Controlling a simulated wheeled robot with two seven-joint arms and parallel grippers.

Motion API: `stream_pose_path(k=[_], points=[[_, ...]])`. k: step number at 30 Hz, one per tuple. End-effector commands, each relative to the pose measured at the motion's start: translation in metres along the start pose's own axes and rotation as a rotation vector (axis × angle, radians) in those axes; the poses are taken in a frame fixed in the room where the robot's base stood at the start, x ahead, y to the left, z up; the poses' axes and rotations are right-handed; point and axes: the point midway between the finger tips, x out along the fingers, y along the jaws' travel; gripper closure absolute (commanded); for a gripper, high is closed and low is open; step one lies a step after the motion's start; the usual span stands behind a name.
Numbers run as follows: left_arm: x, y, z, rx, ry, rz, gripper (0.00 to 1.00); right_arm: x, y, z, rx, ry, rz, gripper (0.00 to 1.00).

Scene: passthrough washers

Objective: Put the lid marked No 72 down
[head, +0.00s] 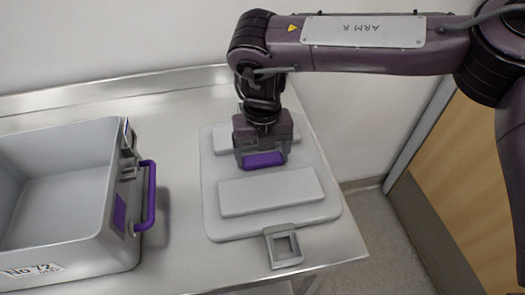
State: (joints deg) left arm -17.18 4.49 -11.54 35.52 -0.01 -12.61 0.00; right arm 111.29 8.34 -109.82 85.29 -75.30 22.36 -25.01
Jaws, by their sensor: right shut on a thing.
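The lid (215,205) is a pale grey, rounded rectangular panel with raised pads and a square loop at its near edge. It lies flat on, or very close above, the right part of the steel counter; I cannot tell which. My right gripper (264,160) points down over the lid's middle, shut on its purple handle, which is partly hidden by the jaws. No number shows on the lid. An open grey bin (60,240) marked "No 72" stands to the left, with a purple side handle (149,195). My left gripper is not in view.
The steel counter (180,100) has a raised back edge along the wall. A strip of bare counter lies between bin and lid. The counter's right edge is close beside the lid, with floor (375,230) and a wooden panel (470,190) beyond.

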Motion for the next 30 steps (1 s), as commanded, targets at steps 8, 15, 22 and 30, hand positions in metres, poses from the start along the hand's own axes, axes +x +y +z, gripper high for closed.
stream_pose_path(k=[8,15,22,30], points=[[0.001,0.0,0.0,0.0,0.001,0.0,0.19,0.001,0.0,0.001,0.0,-0.002,0.001,0.66],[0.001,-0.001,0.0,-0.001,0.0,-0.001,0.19,0.002,0.0,0.0,0.0,-0.001,0.0,0.0],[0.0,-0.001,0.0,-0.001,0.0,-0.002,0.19,-0.004,0.0,0.001,0.0,-0.003,0.0,0.0],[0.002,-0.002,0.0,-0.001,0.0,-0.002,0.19,-0.053,0.001,0.002,-0.001,-0.006,0.001,0.0]])
